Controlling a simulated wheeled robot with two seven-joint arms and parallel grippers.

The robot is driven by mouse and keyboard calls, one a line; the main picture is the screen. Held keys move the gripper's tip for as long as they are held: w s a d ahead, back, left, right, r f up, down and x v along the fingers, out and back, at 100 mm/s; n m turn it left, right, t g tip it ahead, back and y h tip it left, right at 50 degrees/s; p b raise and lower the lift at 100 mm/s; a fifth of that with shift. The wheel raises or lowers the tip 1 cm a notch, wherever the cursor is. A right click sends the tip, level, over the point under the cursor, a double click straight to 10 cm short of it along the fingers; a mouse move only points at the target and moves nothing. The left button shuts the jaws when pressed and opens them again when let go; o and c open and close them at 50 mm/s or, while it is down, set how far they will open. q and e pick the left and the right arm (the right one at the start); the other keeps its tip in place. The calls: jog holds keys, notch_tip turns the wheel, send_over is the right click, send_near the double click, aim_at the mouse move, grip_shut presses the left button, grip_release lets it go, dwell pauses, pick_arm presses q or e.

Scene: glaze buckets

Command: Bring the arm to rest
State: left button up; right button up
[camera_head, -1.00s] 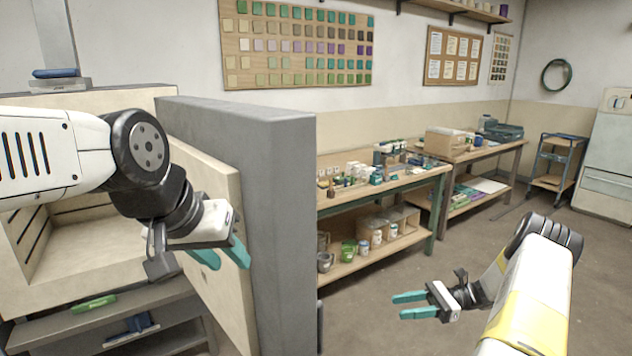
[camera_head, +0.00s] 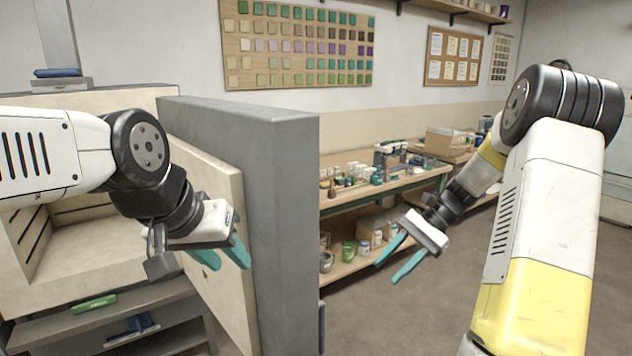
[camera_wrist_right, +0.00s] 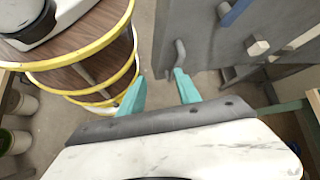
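My left gripper (camera_head: 222,254) has teal fingers and is beside the inner face of the open kiln door (camera_head: 218,240) in the head view. Its fingers are apart with nothing between them. My right gripper (camera_head: 390,266) is raised in the air to the right of the door, in front of the work table. Its teal fingers are spread and empty. They also show apart in the right wrist view (camera_wrist_right: 160,90), above bare floor, with nothing held.
The thick grey door edge (camera_head: 290,220) stands between my two grippers. A work table (camera_head: 400,185) with jars and cups is behind my right gripper. The floor (camera_head: 390,325) is clear.

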jog(key=s+a+r+n+t+h, duration=0.3)
jog(key=s+r+n+t+h, duration=0.4)
jog(key=s+r, duration=0.7)
jog(key=s+n+t, duration=0.2)
jog(key=s+n, duration=0.1)
jog(key=shift+t, duration=0.3)
